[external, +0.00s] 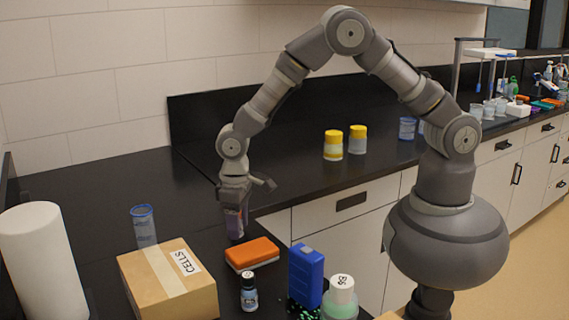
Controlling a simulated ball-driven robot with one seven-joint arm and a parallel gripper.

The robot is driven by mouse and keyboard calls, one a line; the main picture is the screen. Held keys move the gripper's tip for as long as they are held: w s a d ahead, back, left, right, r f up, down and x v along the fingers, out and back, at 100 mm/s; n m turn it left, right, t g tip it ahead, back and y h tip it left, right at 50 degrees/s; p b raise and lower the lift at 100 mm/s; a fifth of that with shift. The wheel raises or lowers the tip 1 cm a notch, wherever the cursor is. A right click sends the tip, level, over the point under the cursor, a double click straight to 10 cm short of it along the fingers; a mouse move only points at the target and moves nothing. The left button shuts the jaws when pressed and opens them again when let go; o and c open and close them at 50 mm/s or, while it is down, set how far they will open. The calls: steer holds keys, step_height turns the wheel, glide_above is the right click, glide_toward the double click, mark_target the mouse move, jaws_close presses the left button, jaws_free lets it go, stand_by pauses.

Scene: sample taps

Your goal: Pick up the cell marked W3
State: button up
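My gripper (234,208) points down over the counter, left of the picture's middle, behind an orange-topped sponge. A small, dark purplish upright object (235,226) is right at its fingertips. I cannot tell whether the fingers are closed on it or only around it, or whether it touches the counter. No W3 mark is readable on it. A cardboard box (150,277) with a label reading CELLS stands in front and to the left; its top looks closed with tape.
The orange sponge (252,252) lies close to my gripper. A small dark bottle (249,293), a blue box (306,275) and a white-capped jar (341,298) stand in front. A blue-rimmed clear cup (144,226) and paper roll (38,262) are left. Yellow-lidded jars (333,145) stand behind.

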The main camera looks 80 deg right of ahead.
steer(key=c, duration=0.8)
steer(key=shift+r, duration=0.1)
